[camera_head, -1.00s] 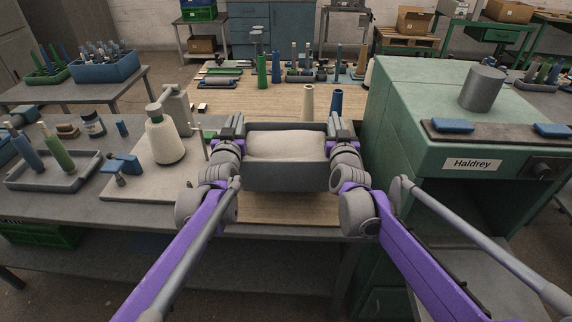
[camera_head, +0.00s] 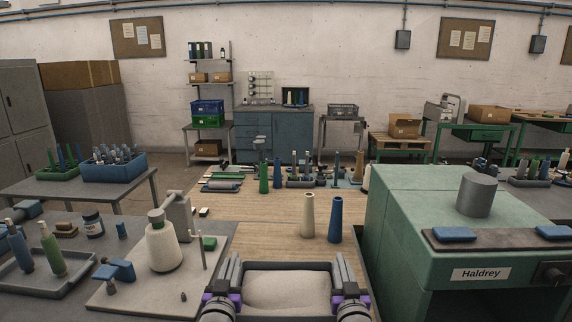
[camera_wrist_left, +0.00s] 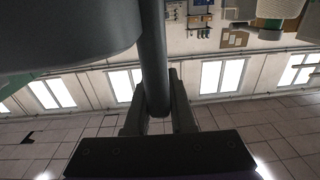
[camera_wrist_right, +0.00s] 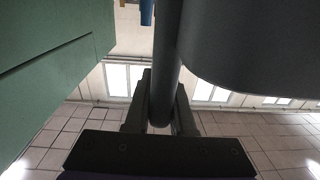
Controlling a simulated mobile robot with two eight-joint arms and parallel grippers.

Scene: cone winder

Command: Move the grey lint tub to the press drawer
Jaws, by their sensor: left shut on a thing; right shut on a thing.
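The grey lint tub (camera_head: 290,265), with a pale load of lint inside, is at the bottom centre of the head view. Its lower part is cut off by the frame. My left gripper (camera_head: 232,275) is shut on its left side and my right gripper (camera_head: 343,275) on its right side. In the left wrist view the jaws (camera_wrist_left: 158,105) clasp a dark bar at the tub (camera_wrist_left: 60,35). The right wrist view shows the same, jaws (camera_wrist_right: 160,105) beside the tub wall (camera_wrist_right: 250,45). I cannot make out the press drawer; a green machine (camera_head: 415,235) labelled Haldrey stands at right.
A cream cone (camera_head: 307,216) and a blue cone (camera_head: 335,220) stand on the wooden table (camera_head: 262,240) beyond the tub. A board with a yarn cone (camera_head: 163,247) lies left of it. A grey cylinder (camera_head: 475,195) stands on the green machine.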

